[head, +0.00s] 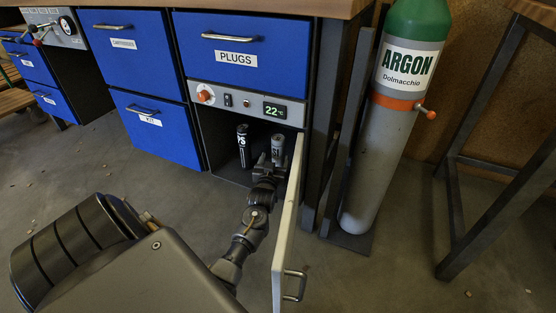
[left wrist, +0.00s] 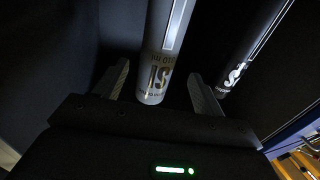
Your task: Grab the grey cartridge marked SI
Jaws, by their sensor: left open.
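The grey cartridge (head: 277,148) stands in the open compartment under the temperature panel. In the left wrist view the grey cartridge (left wrist: 156,85) shows large dark letters that read as SI, seen turned. My left gripper (head: 270,171) reaches into the compartment at the cartridge. In the left wrist view my left gripper (left wrist: 160,75) is open, with one finger on each side of the cartridge and a gap visible at both sides. The cartridge's lower part is hidden by the gripper in the head view. My right gripper is not in view.
A black cartridge (head: 243,146) with white letters stands just left of the grey one; it also shows in the left wrist view (left wrist: 246,55). The compartment's pale door (head: 287,225) stands open close to my left arm's right side. An argon bottle (head: 385,140) stands further right.

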